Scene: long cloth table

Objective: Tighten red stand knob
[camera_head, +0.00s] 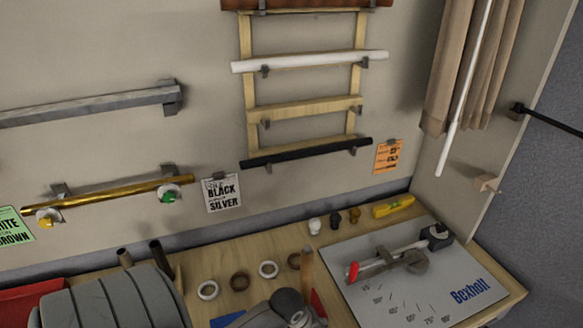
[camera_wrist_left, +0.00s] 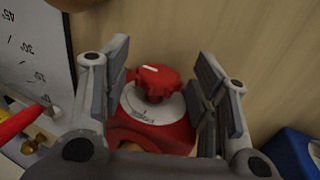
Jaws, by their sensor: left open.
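In the left wrist view, the red knob (camera_wrist_left: 155,82) has a lobed rim and a white mark on top. It sits above a pale dial plate (camera_wrist_left: 150,108) on a red stand (camera_wrist_left: 140,134). My left gripper (camera_wrist_left: 162,75) is open, with one finger on each side of the knob. Gaps show between the knob and both fingers. My right gripper is not in view.
A white board (camera_head: 400,308) with a red-handled tool (camera_head: 353,270) lies at the right. Several rings, including a brown one (camera_head: 240,281), a yellow level (camera_head: 393,206) and a blue object (camera_wrist_left: 292,153) are nearby. A wall rack (camera_head: 305,103) holds rods.

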